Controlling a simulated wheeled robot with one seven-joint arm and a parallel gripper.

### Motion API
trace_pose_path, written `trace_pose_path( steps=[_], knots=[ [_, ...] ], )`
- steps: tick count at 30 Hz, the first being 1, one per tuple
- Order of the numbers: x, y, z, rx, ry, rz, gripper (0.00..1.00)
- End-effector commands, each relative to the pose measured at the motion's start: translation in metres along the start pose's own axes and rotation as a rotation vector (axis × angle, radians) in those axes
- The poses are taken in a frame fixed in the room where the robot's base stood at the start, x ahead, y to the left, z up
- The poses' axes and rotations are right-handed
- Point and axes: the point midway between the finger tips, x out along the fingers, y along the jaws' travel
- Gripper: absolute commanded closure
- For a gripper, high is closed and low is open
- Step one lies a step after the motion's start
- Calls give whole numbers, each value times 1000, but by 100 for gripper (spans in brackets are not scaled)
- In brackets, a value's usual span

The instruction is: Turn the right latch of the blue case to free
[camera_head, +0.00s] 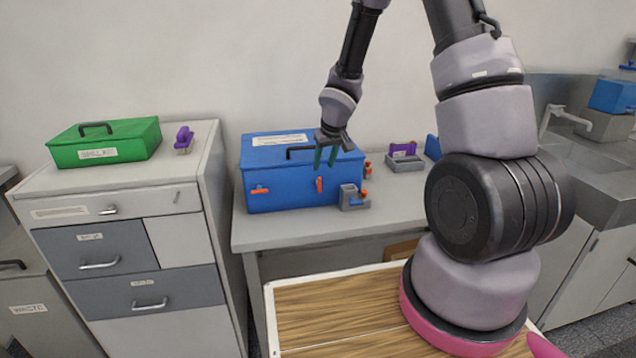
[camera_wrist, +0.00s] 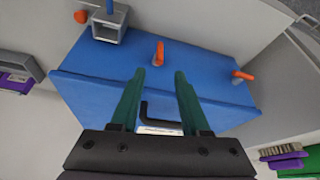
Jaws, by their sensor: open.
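The blue case (camera_head: 283,188) stands on the grey bench with its black handle on the lid; it also fills the middle of the wrist view (camera_wrist: 205,70). Its right orange latch (camera_head: 319,184) stands upright on the front face; it shows in the wrist view (camera_wrist: 158,52). The left orange latch (camera_head: 259,190) lies level and also shows in the wrist view (camera_wrist: 242,75). My gripper (camera_head: 326,157) is open and empty, with green fingers above the case's front edge. In the wrist view my gripper (camera_wrist: 157,80) has the right latch in line with its gap, beyond the fingertips and apart from them.
A grey block fixture (camera_head: 352,198) with orange and blue parts stands close by the case's front right corner. A grey holder with a purple item (camera_head: 404,158) is farther right. A green case (camera_head: 105,142) and purple brush (camera_head: 184,140) sit on the left cabinet.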

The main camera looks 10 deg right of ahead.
Motion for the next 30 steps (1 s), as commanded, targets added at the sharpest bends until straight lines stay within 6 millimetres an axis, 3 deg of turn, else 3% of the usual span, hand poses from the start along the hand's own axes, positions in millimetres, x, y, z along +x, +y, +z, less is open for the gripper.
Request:
trace_pose_path(
  steps=[9, 15, 28, 29, 30],
  knots=[
    [59, -1, 2, -3, -5, 2, 54],
    [86, 0, 1, -2, -4, 2, 54],
    [96, 1, 1, 1, -2, 2, 54],
    [96, 1, 1, 1, -3, 2, 62],
    [96, 1, 1, 1, -3, 2, 77]
  ],
)
